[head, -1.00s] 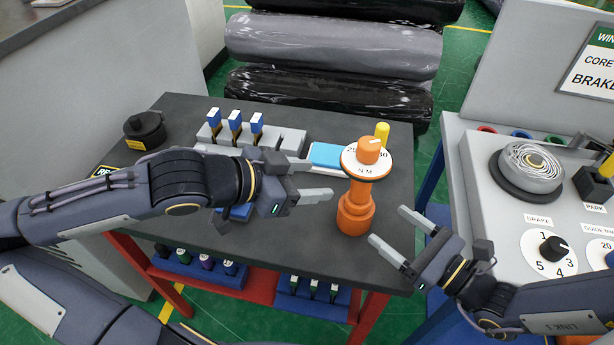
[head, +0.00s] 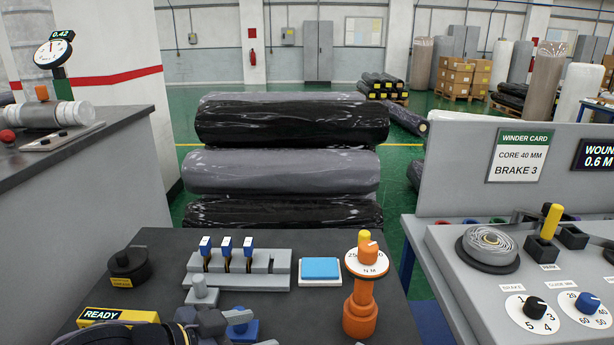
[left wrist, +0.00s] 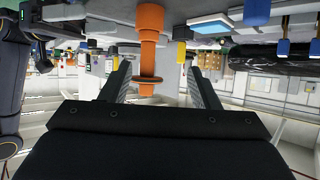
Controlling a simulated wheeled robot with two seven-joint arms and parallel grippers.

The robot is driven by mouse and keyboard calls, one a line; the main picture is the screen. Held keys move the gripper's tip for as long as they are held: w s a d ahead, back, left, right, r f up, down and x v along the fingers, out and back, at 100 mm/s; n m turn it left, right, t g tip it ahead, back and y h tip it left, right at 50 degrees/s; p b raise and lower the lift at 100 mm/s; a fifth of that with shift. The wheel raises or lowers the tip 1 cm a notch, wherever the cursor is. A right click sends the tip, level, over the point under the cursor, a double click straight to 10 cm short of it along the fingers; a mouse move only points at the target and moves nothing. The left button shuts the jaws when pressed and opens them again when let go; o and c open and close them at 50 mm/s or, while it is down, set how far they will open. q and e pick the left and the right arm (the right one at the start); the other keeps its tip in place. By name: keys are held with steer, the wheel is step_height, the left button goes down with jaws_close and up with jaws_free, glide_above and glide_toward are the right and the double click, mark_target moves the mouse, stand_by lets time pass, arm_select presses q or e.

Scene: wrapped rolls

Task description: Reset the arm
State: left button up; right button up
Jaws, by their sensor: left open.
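My left gripper (left wrist: 160,70) is open in the left wrist view, with nothing between its two fingers. The orange torque post shows beyond the fingers there. In the head view only dark upper parts of my left arm and gripper (head: 205,322) show at the bottom edge, over the dark table (head: 330,262). My right gripper is out of the head view. Part of my right arm (left wrist: 8,85) appears at the left edge of the left wrist view, but its jaw is unclear.
The table holds a grey rack with blue-topped pieces (head: 238,270), a blue pad (head: 320,269), the orange torque post (head: 361,302), a black pot (head: 128,266) and a READY sign (head: 117,315). A winder panel (head: 520,280) stands right. Wrapped rolls (head: 285,171) lie behind the table.

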arm_select(q)
steer(key=s+d+f+g+y+p, duration=0.1)
steer(key=s+f+g+y, duration=0.3)
steer(key=f, duration=0.7)
steer(key=s+a+f+n+g+y+p, duration=0.1)
steer(key=s+a+f+g+y, duration=0.15)
steer(key=a+y, duration=0.2)
arm_select(e)
steer(key=s+a+r+n+g, duration=0.2)
steer(key=s+r+n+g, duration=0.3)
steer(key=s+n+g, duration=0.6)
arm_select(q)
steer(key=s+a+r+n+t+h+p, duration=0.2)
steer(key=s+a+r+n+t, duration=0.2)
steer(key=s+a+r+n, duration=0.3)
step_height(320, 180, up, 4)
steer(key=a+n, duration=0.1)
steer(key=n, duration=0.2)
steer(key=shift+n+h+p, duration=0.35)
steer(key=shift+n, duration=0.05)
arm_select(e)
steer(key=s+d+r+n+t+h, duration=0.1)
steer(key=d+n+t+h, duration=0.5)
steer(key=d+n+h, duration=0.5)
steer(key=d+n, duration=0.1)
steer(key=d, duration=0.2)
steer(key=shift+t, duration=0.4)
